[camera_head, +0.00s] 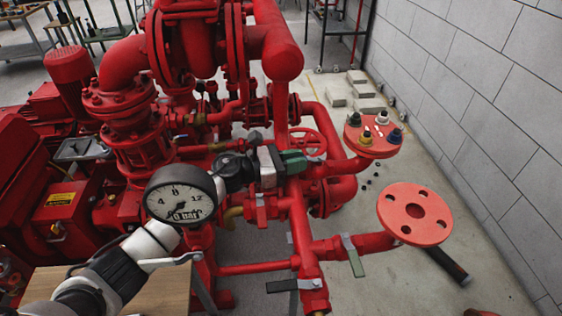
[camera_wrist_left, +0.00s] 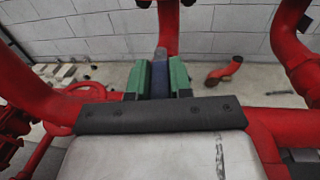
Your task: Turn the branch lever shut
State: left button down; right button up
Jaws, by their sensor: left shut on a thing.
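My left gripper (camera_head: 293,161) reaches in from the left past the pressure gauge and sits against the red branch pipework. Its green fingers also show in the left wrist view (camera_wrist_left: 158,90), shut on a dark blue-grey lever (camera_wrist_left: 160,72) that stands up between them. In the head view, the held lever is mostly hidden by the gripper. Two other levers show lower down: one with a green handle (camera_head: 353,256) hanging downward, and one with a black handle (camera_head: 283,285) lying crosswise on the pipe. My right gripper is not in view.
A round gauge (camera_head: 181,196) stands close in front of my left arm. Red flanges (camera_head: 414,214) stick out at the right, one carrying several coloured caps (camera_head: 373,134). A red handwheel (camera_head: 305,143) is behind the gripper.

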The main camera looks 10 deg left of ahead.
pick_arm(q)
jog(key=c, duration=1)
grip_release()
jog(key=shift+a, duration=0.1)
jog(key=shift+b+v, duration=0.75)
jog(key=shift+v, duration=4.6)
